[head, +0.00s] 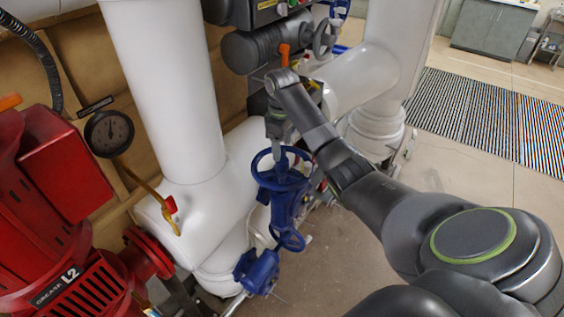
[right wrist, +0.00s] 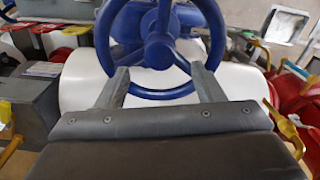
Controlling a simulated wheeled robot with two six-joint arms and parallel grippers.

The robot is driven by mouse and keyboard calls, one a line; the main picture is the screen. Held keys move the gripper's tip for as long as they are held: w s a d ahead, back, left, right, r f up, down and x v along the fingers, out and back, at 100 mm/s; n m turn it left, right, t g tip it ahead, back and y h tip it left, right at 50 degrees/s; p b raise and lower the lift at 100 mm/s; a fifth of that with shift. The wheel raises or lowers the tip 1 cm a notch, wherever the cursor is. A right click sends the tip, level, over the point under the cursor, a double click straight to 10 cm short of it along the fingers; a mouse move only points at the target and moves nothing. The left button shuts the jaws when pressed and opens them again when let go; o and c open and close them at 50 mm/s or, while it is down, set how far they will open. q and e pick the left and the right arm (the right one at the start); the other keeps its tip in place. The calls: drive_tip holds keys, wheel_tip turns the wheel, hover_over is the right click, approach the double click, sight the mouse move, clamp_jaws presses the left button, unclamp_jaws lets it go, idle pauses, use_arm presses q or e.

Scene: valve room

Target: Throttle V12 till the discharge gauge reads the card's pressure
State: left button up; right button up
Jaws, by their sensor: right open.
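A blue handwheel (head: 262,178) sits on a blue valve on the white pipework, in the middle of the head view. No V12 label can be read on it. My right gripper (head: 282,150) is open just above the wheel, pointing down. In the right wrist view, its fingers (right wrist: 160,75) stand apart in front of the wheel (right wrist: 160,93), near its lower rim; I cannot tell whether they touch it. A round dark gauge (head: 109,133) with a small tag above it is at the left; its reading is too small to make out. I see no readable card. My left gripper is not in view.
A red machine (head: 45,200) labelled GREASE L2 stands at the left. A thick white pipe (head: 165,85) rises beside the valve. A smaller blue valve (head: 257,272) sits below. A grey handwheel (head: 325,38) is behind. Striped matting (head: 490,115) lies on open floor at the right.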

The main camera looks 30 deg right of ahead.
drive_tip(key=n, duration=0.7)
drive_tip(key=shift+n, duration=0.3)
